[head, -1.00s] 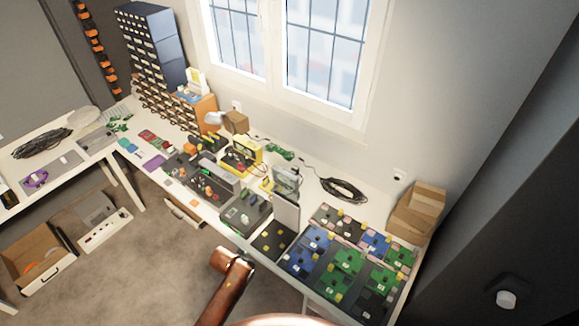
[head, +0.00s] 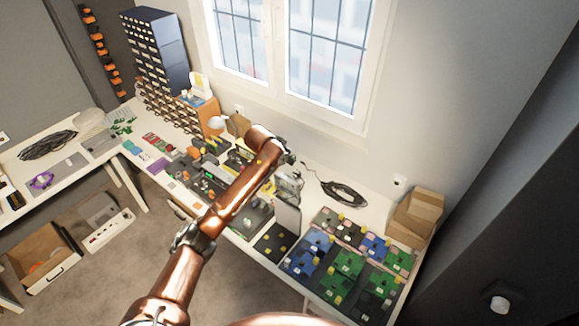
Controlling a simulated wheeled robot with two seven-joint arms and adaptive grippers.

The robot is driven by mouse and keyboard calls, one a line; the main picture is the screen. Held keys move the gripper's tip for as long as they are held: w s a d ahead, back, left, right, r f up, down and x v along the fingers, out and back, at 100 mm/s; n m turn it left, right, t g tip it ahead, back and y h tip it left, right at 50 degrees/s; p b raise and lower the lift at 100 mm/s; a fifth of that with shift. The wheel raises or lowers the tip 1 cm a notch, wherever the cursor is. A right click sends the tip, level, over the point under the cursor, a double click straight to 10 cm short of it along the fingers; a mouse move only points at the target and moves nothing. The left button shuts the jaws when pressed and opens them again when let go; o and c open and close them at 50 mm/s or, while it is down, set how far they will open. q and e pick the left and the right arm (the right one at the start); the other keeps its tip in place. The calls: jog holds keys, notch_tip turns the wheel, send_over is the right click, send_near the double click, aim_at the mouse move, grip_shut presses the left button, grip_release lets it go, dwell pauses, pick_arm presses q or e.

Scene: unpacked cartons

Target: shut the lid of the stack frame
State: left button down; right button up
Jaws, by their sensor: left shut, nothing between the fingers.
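The stack frame (head: 272,243) appears to be the low dark tray on the bench, with small yellow bits in it. Its pale grey lid (head: 288,219) stands raised, near upright, at the tray's back right side. My left arm reaches up across the bench from the bottom. My left gripper (head: 290,160) is shut and empty, above and behind the raised lid in the picture, apart from it as far as I can see. The wrist and forearm hide part of the bench left of the lid. My right gripper is not in view.
Blue and green circuit boards (head: 347,264) cover the bench right of the tray. A coiled black cable (head: 345,193) and cardboard boxes (head: 416,214) lie further back. Tools and equipment crowd the bench to the left, under my forearm. The window wall stands behind.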

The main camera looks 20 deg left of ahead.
aim_at(289, 189)
pick_arm(q)
jog(key=f+p, duration=0.1)
jog(key=f, duration=0.1)
jog(key=f+p, duration=0.2)
jog(key=f, duration=0.1)
jog(key=w+f+p, duration=0.1)
jog(key=f, duration=0.2)
jog(key=shift+w+d, duration=0.1)
jog(key=shift+d, duration=0.05)
jog(key=shift+f, duration=0.1)
jog(key=shift+d, duration=0.1)
dwell(0.3)
